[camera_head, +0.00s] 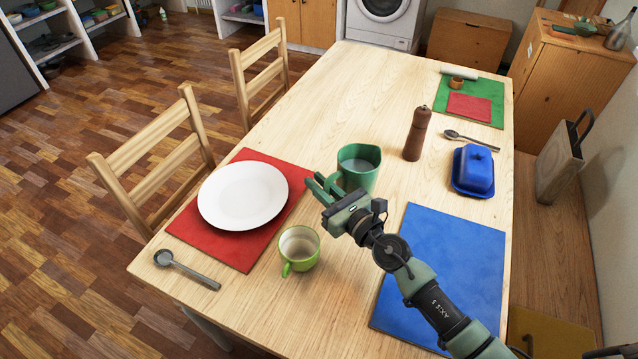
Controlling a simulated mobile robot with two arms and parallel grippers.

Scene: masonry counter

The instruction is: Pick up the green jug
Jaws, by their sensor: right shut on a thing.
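The green jug (361,168) stands upright on the wooden table, near its middle. It is dark green with an open top. My right gripper (326,187) reaches in from the lower right and is at the jug's left side, with its fingers shut on the jug's handle side. The fingers and wrist hide the handle and part of the jug's lower left. I cannot tell whether the jug's base is clear of the table. My left gripper is not in view.
A light green cup (299,249) stands close by, left of my arm. A white plate (243,195) lies on a red mat (237,254). A brown pepper mill (417,134) stands right of the jug, with a blue butter dish (473,171) beyond. A blue mat (447,262) lies under my arm.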

